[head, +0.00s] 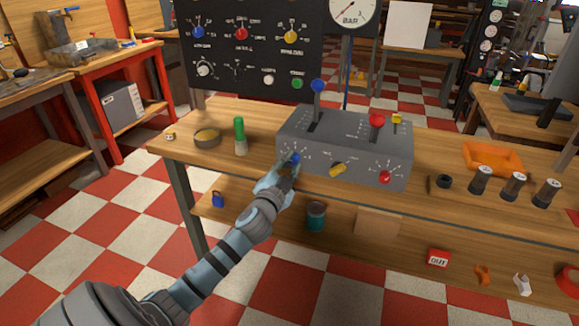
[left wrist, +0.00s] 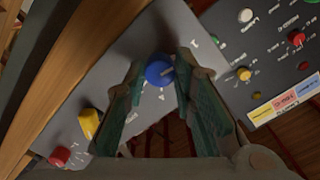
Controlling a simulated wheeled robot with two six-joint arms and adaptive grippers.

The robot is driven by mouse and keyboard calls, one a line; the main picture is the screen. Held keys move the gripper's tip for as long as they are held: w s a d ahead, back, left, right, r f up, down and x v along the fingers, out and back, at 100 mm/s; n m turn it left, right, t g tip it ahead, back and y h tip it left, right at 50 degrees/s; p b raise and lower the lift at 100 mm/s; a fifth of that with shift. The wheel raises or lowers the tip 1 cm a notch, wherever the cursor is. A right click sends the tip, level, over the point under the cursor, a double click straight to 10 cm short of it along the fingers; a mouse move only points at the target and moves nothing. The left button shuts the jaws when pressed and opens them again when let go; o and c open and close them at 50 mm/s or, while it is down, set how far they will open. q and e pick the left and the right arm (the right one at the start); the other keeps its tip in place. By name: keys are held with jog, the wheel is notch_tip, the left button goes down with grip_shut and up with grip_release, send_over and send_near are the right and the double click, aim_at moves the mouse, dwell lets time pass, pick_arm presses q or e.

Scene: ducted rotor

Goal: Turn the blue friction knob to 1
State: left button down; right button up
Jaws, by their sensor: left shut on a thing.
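The blue friction knob (head: 295,158) is on the front face of a grey control box (head: 345,187), at its left end. My left gripper (head: 285,172) reaches it from the front. In the left wrist view the blue knob (left wrist: 159,71) sits between the two teal fingertips of my left gripper (left wrist: 158,82), which is shut on it. Printed digits stand around the knob, with a 1 near the right fingertip. The knob's pointer is too small to read. My right gripper is not in view.
A yellow knob (head: 338,169) and a red knob (head: 385,177) are farther right on the same face. A blue-topped lever (head: 318,87) and a red-topped lever (head: 377,121) rise from the box. A green-capped bottle (head: 240,136) stands to its left on the bench.

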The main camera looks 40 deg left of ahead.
pick_arm(q)
jog(key=shift+f, duration=0.1)
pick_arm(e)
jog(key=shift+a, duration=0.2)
pick_arm(q)
jog(key=c, duration=1.3)
grip_release()
jog(key=shift+c, duration=0.2)
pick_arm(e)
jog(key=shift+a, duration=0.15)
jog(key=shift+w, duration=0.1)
pick_arm(q)
jog(key=shift+s+d, duration=0.1)
jog(key=shift+s, duration=0.3)
jog(key=v, duration=1.1)
jog(key=shift+d, duration=0.1)
